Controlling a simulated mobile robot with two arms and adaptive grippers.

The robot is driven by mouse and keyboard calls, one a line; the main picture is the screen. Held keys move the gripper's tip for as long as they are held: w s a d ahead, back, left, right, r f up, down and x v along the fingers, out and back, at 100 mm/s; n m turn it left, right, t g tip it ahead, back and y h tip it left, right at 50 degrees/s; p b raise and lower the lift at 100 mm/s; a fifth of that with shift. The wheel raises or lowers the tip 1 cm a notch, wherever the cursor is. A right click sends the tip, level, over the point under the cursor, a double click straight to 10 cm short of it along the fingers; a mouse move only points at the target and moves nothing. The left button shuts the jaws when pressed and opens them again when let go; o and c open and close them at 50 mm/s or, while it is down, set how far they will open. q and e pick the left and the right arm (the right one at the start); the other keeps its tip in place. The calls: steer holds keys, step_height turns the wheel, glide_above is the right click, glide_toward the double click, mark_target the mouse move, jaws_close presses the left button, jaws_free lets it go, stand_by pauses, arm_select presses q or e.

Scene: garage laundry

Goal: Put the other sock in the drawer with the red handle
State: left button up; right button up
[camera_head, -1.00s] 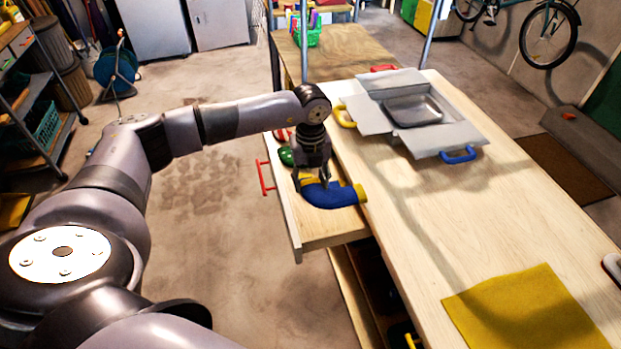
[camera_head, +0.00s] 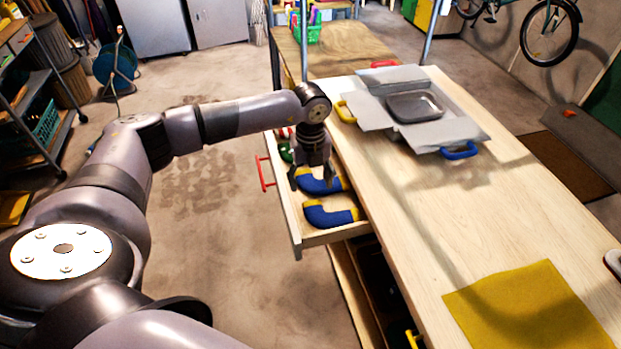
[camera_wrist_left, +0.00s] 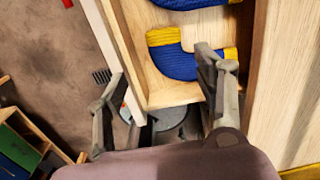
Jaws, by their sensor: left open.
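The drawer with the red handle (camera_head: 264,174) is pulled out from the workbench; its front panel (camera_head: 287,222) faces left. Two blue socks with yellow ends lie inside, apart from each other. The near sock (camera_head: 332,217) lies clear of my fingers in the head view; it also shows in the left wrist view (camera_wrist_left: 181,62). The other sock (camera_head: 322,186) lies farther back, partly hidden by my gripper; part of it shows in the wrist view (camera_wrist_left: 190,3). My left gripper (camera_head: 312,183) is open and empty over the drawer, its fingers spread wide. My right gripper is out of view.
A green item (camera_head: 286,152) lies at the drawer's far end, partly hidden by my arm. The wooden workbench (camera_head: 420,210) holds an open grey box (camera_head: 455,130) with coloured handles and a yellow cloth (camera_head: 525,310). Floor left of the drawer is clear.

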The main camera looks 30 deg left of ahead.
arm_select(q)
step_height(320, 180, up, 13)
steer(key=b, duration=0.1)
steer(key=shift+r+b, duration=0.15)
steer(key=shift+b, duration=0.2)
stand_by(0.3)
stand_by(0.6)
